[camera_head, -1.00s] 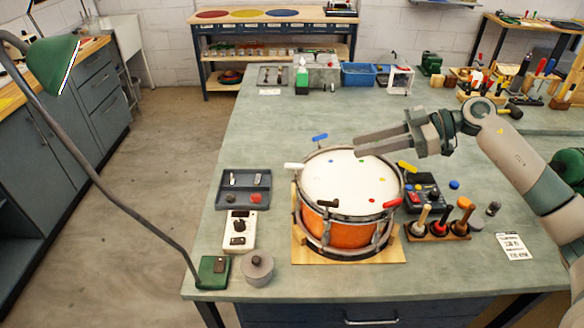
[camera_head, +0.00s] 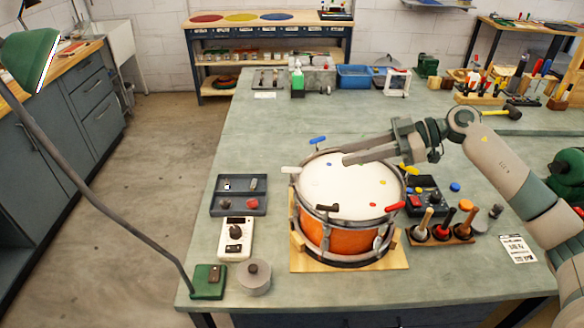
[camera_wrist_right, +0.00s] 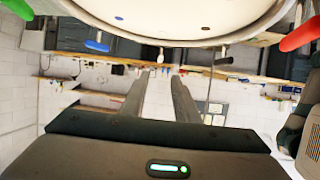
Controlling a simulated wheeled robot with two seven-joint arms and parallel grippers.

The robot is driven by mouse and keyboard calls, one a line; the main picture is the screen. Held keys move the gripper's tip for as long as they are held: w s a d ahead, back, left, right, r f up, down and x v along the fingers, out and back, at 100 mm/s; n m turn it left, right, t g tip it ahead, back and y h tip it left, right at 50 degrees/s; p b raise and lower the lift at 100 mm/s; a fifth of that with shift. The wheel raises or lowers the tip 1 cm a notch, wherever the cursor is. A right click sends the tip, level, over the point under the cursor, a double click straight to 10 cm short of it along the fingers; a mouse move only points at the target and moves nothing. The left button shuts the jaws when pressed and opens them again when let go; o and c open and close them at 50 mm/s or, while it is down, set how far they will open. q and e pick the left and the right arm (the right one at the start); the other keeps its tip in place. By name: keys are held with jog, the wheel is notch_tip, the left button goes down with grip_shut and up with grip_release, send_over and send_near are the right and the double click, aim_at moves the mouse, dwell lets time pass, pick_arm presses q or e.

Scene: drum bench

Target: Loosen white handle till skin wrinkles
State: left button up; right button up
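The orange snare drum (camera_head: 328,236) stands on a wooden board, with coloured handles around its rim. The white handle (camera_head: 290,170) is at the drum's left side, sticking outward; in the right wrist view a small white piece (camera_wrist_right: 160,55), likely this handle, shows ahead of the fingers. The white skin (camera_head: 325,185) looks smooth, with small coloured dots. My right gripper (camera_head: 346,158) is over the far part of the skin, pointing left, apart from the white handle. In the wrist view its fingers (camera_wrist_right: 161,76) are apart with nothing between them. My left gripper is not in view.
The blue handle (camera_head: 318,140) stands at the far rim, near my right fingers. A dark tray (camera_head: 239,208), white meter box (camera_head: 236,240) and grey pot (camera_head: 254,277) lie left of the drum. Upright tools in a wooden rack (camera_head: 443,237) stand right.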

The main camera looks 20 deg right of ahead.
aim_at(295, 168)
jog(key=p+x, duration=0.4)
jog(key=x, duration=1)
jog(key=shift+w+a+f+p, duration=0.1)
jog(key=shift+a+p, duration=0.3)
jog(key=shift+w+a+f, duration=0.15)
jog(key=shift+a+f, duration=0.15)
jog(key=shift+a, duration=0.15)
jog(key=shift+c, duration=0.3)
grip_shut()
